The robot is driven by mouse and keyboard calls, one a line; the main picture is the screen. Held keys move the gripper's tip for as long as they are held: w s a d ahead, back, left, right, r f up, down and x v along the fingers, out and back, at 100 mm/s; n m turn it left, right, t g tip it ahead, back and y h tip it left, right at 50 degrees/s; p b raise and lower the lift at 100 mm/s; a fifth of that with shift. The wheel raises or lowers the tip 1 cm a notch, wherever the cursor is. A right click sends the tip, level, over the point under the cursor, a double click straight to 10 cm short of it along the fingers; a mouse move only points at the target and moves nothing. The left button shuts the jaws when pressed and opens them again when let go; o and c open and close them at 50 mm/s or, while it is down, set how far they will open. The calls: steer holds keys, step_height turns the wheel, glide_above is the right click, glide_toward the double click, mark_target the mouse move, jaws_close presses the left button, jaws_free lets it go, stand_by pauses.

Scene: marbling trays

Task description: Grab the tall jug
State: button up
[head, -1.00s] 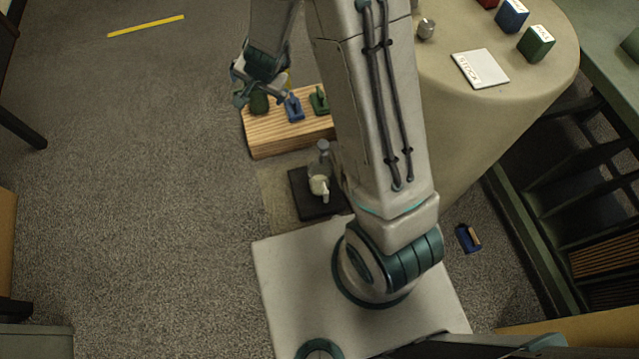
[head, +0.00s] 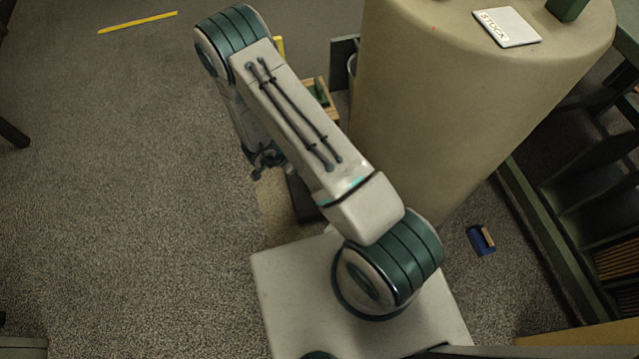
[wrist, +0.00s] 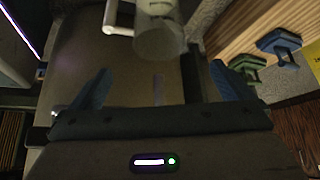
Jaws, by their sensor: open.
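A pale grey, see-through jug with a white handle (wrist: 158,38) shows at the top of the wrist view, partly cut off by the frame edge. I take it for the tall jug. My gripper (wrist: 165,88) is open, and the jug lies beyond the gap between its fingers, with nothing seen held. In the head view my gripper (head: 266,160) hangs low beside my arm, near a dark tray (head: 303,200). My arm hides the jug and most of the tray there.
The wooden stand (wrist: 238,28) with a blue tool (wrist: 280,42) and a green tool (wrist: 242,64) is close by. A cloth-covered table (head: 430,90) with a stock card (head: 506,26) stands to the right. A blue object (head: 481,240) lies on the floor.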

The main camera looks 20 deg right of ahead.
steer(key=b+x, duration=0.2)
steer(key=x, duration=0.4)
steer(key=shift+f, duration=0.2)
steer(key=b+x, duration=0.2)
steer(key=x, duration=0.3)
steer(key=shift+f+b, duration=0.1)
steer(key=shift+b, duration=0.25)
jaws_close()
stand_by(0.7)
